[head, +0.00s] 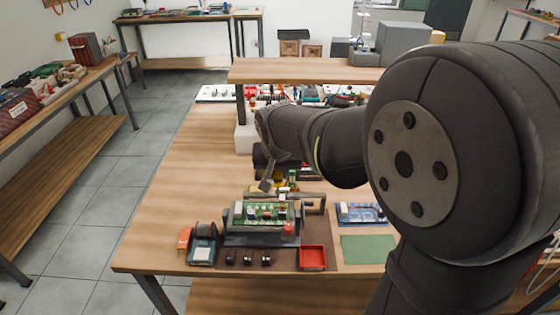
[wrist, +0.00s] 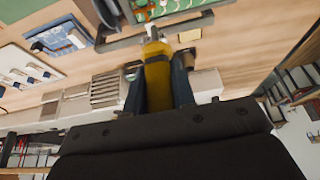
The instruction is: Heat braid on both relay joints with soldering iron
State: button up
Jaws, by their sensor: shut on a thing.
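The green circuit board (head: 262,212) stands in a dark holder (head: 262,240) near the front of the bench. Part of the board (wrist: 190,9) also shows at the top of the wrist view. My gripper (wrist: 157,72) is shut on a yellow-handled tool, apparently the soldering iron (wrist: 157,83), which points toward the board. Its tip is too small to make out, so contact with the board cannot be told. In the head view my gripper (head: 268,184) is just behind the board, partly hidden by my arm. I cannot pick out the braid or the relay joints.
A red tray (head: 313,257) lies right of the holder's front, with a green mat (head: 368,248) and a blue board (head: 362,213) farther right. A raised shelf (head: 300,72) spans the back. The bench's left side is clear.

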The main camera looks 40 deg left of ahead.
aim_at(278, 183)
jog(key=shift+f, duration=2.25)
jog(key=shift+f, duration=0.4)
dwell(2.5)
jog(key=shift+r, duration=2.25)
jog(key=shift+w+d+f, duration=0.25)
jog(key=shift+f, duration=0.35)
jog(key=shift+w+d+f, duration=0.3)
jog(key=shift+f, duration=0.35)
jog(key=shift+w+d+f, duration=0.25)
jog(key=shift+f, duration=0.35)
jog(key=shift+f, duration=0.25)
